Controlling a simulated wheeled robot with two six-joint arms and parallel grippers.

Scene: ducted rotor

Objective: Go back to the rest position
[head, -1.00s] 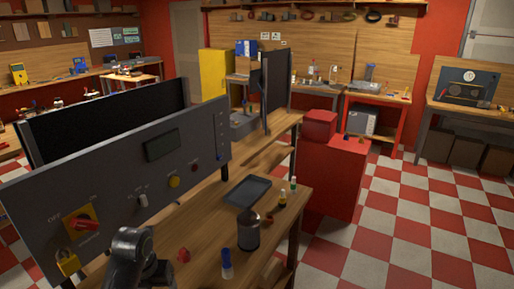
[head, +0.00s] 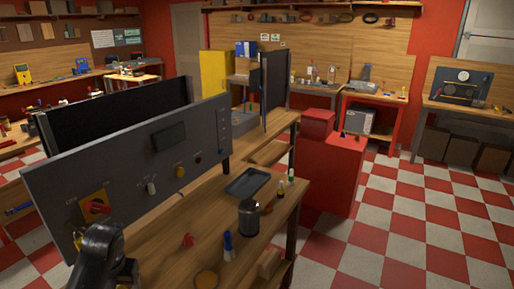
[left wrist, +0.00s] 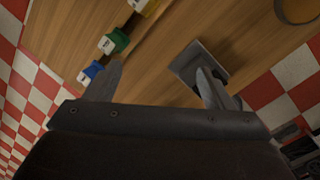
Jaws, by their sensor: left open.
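My left arm comes in at the lower left of the head view, in front of the grey switch panel (head: 125,165); its fingers cannot be made out there. In the left wrist view my left gripper (left wrist: 160,78) has its two fingers spread wide, with nothing between them. Beyond the fingers lies the wooden bench top (left wrist: 150,60), with a small dark tray-like piece (left wrist: 205,58) by the right finger. Blue (left wrist: 91,72), green (left wrist: 114,42) and yellow (left wrist: 145,6) capped items are near the left finger. My right gripper is not in view.
The panel has a red rotary switch (head: 95,207). A red cabinet (head: 330,175) stands behind; the checkered floor (head: 400,235) at right is clear.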

